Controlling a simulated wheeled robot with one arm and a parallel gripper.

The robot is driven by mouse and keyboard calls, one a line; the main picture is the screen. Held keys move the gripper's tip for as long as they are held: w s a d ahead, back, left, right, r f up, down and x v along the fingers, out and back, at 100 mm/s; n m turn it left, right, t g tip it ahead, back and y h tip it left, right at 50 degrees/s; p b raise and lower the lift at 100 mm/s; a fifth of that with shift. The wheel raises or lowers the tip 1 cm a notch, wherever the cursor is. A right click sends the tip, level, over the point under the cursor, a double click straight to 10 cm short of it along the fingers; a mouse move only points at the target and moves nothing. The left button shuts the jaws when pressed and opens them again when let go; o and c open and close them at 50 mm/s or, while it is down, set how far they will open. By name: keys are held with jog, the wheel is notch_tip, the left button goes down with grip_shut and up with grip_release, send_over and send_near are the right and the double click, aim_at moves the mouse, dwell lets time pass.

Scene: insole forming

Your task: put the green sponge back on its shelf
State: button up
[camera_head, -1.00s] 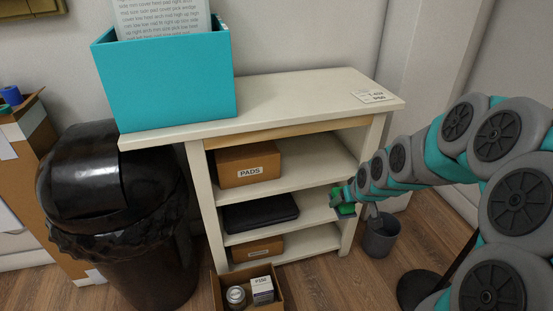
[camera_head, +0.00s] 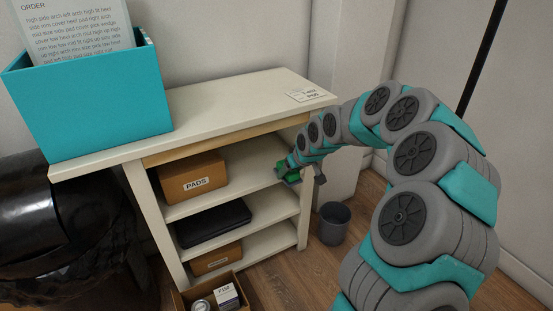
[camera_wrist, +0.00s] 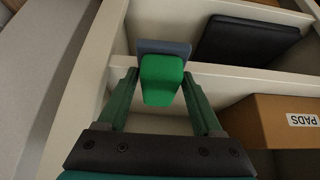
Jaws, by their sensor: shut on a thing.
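The green sponge (camera_wrist: 161,80) is held between the two fingers of my gripper (camera_wrist: 163,88) in the wrist view, with a blue-grey layer at its far end. In the head view the sponge (camera_head: 292,174) is small and partly hidden by my gripper (camera_head: 286,170). My gripper is at the right end of the white shelf unit (camera_head: 297,118), near the height of the upper inner board (camera_head: 240,187). In the wrist view the sponge overlaps a white board; I cannot tell whether it touches it.
The PADS box (camera_head: 187,177) stands on the upper inner board, left of my gripper. A black case (camera_head: 213,224) lies on the board below, above another brown box (camera_head: 216,260). A grey bin (camera_head: 333,226) stands right of the unit. The upper board is bare right of PADS.

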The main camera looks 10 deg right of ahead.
jog(key=w, duration=0.2)
jog(key=w+a, duration=0.1)
jog(key=w, duration=0.1)
jog(key=w+a, duration=0.1)
jog(key=w, duration=0.2)
jog(key=shift+a+p, duration=0.2)
jog(key=shift+p, duration=0.2)
jog(key=shift+f, duration=0.1)
jog(key=shift+f, duration=0.1)
jog(key=o, duration=1.2)
